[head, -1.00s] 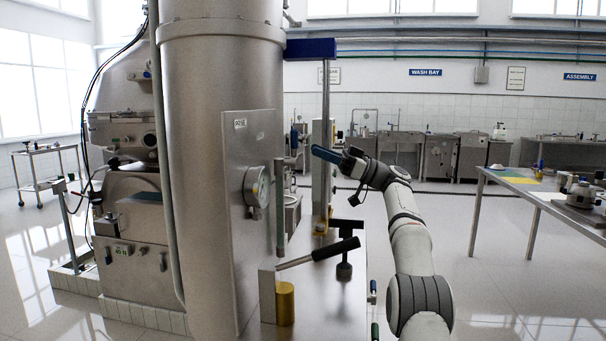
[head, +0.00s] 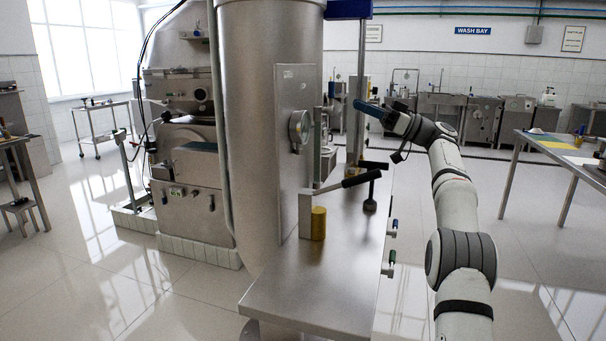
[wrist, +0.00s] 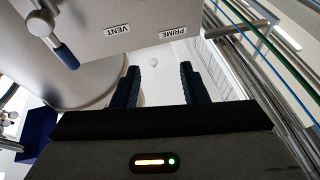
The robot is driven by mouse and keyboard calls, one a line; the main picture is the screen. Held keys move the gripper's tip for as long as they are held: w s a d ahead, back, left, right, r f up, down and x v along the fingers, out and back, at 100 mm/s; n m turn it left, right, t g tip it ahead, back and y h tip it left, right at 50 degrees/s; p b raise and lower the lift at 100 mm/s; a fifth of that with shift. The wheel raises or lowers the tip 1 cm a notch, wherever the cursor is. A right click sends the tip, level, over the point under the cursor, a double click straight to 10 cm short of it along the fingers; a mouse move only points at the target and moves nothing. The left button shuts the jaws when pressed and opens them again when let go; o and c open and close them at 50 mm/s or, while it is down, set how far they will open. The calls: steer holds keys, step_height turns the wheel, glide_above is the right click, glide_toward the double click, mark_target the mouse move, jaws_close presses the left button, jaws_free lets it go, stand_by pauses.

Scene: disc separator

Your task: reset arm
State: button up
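My gripper (head: 368,108) is at the end of my raised arm, to the right of the tall steel cylinder (head: 262,120). Its blue fingers point left and a little up in the head view. In the wrist view the two dark blue fingers (wrist: 160,86) stand apart with nothing between them. A pale panel (wrist: 120,25) with VENT and PRIME labels shows upside down above the fingers. A lever with a blue end (wrist: 55,40) is on that panel at the left.
The steel bench (head: 320,295) carries a brass cylinder (head: 318,223) and a black-handled lever (head: 355,181). A worktable (head: 540,150) stands at the right. Floor is open between bench and worktable.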

steer(key=s+a+f+m+t+h+p, duration=0.2)
steer(key=s+a+f+m+h+p, duration=0.35)
steer(key=s+a+m+h, duration=0.55)
steer(key=s+d+f+m+h+p, duration=0.1)
steer(key=s+d+f+h+p, duration=0.1)
steer(key=s+f, duration=0.4)
steer(key=s+d+f+m+g+h+p, duration=0.1)
steer(key=s+d+f+h, duration=0.4)
steer(key=s, duration=1.1)
steer(key=s+d+f+m+g+h+p, duration=0.1)
steer(key=s+d+f+m+h+p, duration=0.2)
steer(key=s+f, duration=0.3)
steer(key=s+d+h, duration=0.1)
steer(key=s, duration=0.4)
steer(key=shift+s+f+p, duration=0.25)
steer(key=shift+f+p, duration=0.1)
